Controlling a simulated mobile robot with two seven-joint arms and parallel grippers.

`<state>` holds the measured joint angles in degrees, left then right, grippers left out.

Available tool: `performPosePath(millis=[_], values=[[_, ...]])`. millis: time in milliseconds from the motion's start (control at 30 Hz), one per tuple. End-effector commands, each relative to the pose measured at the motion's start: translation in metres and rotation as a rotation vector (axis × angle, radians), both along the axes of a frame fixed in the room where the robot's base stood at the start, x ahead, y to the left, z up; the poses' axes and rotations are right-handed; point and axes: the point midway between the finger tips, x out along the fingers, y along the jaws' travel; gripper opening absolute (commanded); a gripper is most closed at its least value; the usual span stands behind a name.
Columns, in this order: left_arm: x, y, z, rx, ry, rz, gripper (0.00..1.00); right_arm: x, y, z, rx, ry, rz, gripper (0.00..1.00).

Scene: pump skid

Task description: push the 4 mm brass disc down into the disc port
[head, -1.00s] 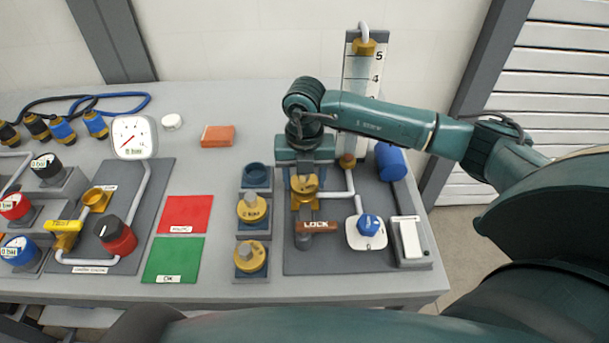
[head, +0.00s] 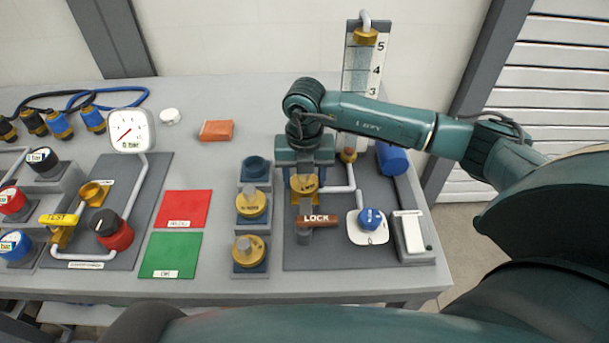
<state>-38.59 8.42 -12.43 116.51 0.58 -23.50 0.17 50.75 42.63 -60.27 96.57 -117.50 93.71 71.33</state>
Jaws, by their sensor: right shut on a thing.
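My right gripper (head: 304,175) points down over the pump skid panel at the right. It is shut on a brass disc (head: 304,184), which sits at the port just behind the brown LOCK handle (head: 317,220). The gripper body covers part of the disc and most of the port, so I cannot tell how deep the disc sits. Two more brass discs, one in the middle (head: 251,205) and one at the front (head: 249,251), stand in the blue holders to the left. The rear holder (head: 255,168) is empty. My left gripper is out of view.
A blue knob (head: 370,219) on a white plate and a white rocker switch (head: 412,234) stand right of the LOCK handle. A numbered sight tube (head: 361,75) rises behind. Red (head: 184,209) and green (head: 170,255) mats lie flat to the left.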

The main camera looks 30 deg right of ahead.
Motion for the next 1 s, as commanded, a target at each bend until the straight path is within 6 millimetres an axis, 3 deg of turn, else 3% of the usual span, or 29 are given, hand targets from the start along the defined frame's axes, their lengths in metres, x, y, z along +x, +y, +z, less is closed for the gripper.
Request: performPosePath(millis=[333, 367, 633, 1000], values=[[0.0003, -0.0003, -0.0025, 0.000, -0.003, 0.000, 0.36, 0.0000, 0.0001, -0.0035, 0.000, 0.000, 0.000, 0.26], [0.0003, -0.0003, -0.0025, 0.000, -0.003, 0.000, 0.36, 0.0000, 0.0001, -0.0035, 0.000, 0.000, 0.000, 0.55], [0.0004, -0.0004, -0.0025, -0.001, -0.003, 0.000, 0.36, -0.0001, 0.0000, -0.0035, 0.000, 0.000, 0.000, 0.77], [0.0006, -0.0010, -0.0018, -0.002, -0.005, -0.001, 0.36, -0.0002, -0.0001, -0.0037, -0.001, 0.000, 0.000, 0.79]])
